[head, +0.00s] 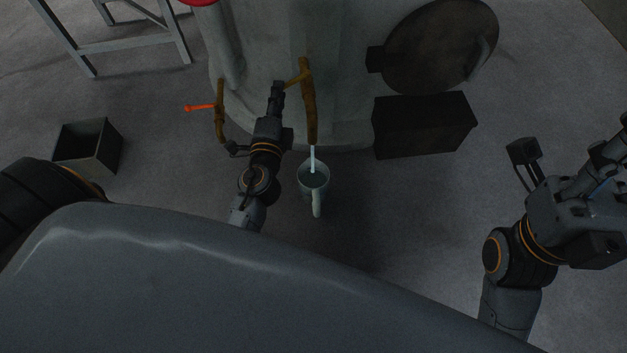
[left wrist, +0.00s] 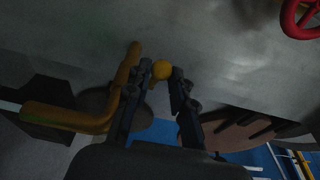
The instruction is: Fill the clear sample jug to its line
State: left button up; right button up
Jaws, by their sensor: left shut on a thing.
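The sample jug (head: 303,195) stands upright below the brown-yellow tap spout (head: 310,115), its handle toward me. A pale stream (head: 312,158) runs from the spout into the jug, and liquid shows inside. I cannot make out the fill line or the level against it. My left gripper (head: 280,86) is shut on the tap handle (head: 297,78), beside the spout. In the left wrist view the handle's round yellow end (left wrist: 161,70) sits between the fingers (left wrist: 160,85). My right gripper (head: 608,150) is at the right, away from the jug; its fingers are unclear and partly cut off.
The grey tank (head: 265,50) stands behind the tap. A second pipe with an orange lever (head: 202,107) is to its left. A dark box (head: 422,125) and round hatch (head: 440,45) are to the right. An open bin (head: 95,155) stands at left. Floor right of the jug is clear.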

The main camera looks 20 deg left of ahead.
pick_arm(q)
jog(key=shift+w+a+p, duration=0.2)
jog(key=shift+w+a, duration=0.35)
jog(key=shift+a, duration=0.2)
jog(key=shift+w+a+p, duration=0.15)
jog(key=shift+w+a, duration=0.4)
jog(key=shift+a, duration=0.2)
jog(key=shift+w+a, duration=0.45)
jog(key=shift+w, duration=0.35)
jog(key=o, duration=1)
jog(key=v, duration=1.2)
